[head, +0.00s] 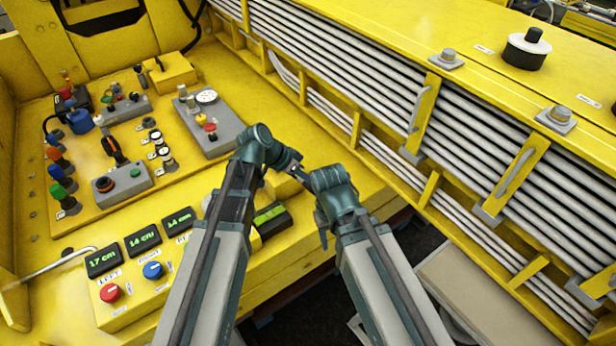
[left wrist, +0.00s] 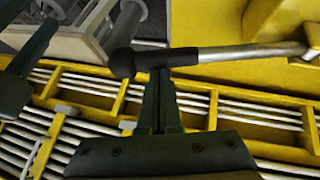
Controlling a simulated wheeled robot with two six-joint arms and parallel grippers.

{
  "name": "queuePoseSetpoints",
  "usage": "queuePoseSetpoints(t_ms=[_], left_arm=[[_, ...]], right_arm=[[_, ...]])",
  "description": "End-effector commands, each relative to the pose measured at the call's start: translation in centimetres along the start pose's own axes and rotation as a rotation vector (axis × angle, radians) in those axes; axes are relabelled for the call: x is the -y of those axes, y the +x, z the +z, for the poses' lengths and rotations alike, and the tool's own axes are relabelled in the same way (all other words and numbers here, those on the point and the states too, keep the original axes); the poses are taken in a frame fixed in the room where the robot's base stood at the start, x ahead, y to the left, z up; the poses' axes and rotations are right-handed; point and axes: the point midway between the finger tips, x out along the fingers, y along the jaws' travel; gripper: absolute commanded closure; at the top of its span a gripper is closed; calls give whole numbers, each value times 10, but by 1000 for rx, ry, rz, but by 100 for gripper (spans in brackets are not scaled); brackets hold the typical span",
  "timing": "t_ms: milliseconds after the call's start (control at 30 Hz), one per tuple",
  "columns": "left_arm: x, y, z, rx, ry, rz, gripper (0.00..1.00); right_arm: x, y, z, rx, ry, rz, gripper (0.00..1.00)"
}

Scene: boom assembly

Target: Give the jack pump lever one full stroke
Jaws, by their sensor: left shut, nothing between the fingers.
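The lever shows in the left wrist view as a black grip (left wrist: 165,59) with a rounded knob at its left end. A bare metal rod (left wrist: 250,51) runs from it to a yellow mount at the right. My left gripper (left wrist: 161,76) is shut and empty, its fingertips right at the grip; I cannot tell whether they touch it. In the head view my arms cover this area, and I cannot make out the lever or the left fingertips. My right gripper (head: 321,228) points down beside the left arm; its jaws are not clear.
A control panel (head: 110,200) with knobs, buttons and a gauge is at the left. Green displays (head: 142,240) stand above red (head: 109,292) and blue (head: 153,270) buttons. A bent metal rod (head: 48,266) lies at the lower left. Yellow framing with pale lines (head: 340,75) runs along the right.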

Motion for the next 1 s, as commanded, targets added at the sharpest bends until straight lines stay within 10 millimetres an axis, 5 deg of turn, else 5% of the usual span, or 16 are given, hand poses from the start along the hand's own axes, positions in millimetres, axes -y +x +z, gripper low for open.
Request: queuePoseSetpoints(t_ms=[100, 400, 1000], left_arm=[[-8, 29, 24, 2, 66, -89, 100], [-1, 67, 46, 1, 158, -232, 100], [2, 76, 54, 8, 155, -230, 100]], right_arm=[[3, 30, -2, 0, -4, 1, 50], [6, 71, -4, 0, -10, 2, 50], [8, 83, -5, 0, -9, 2, 50]])
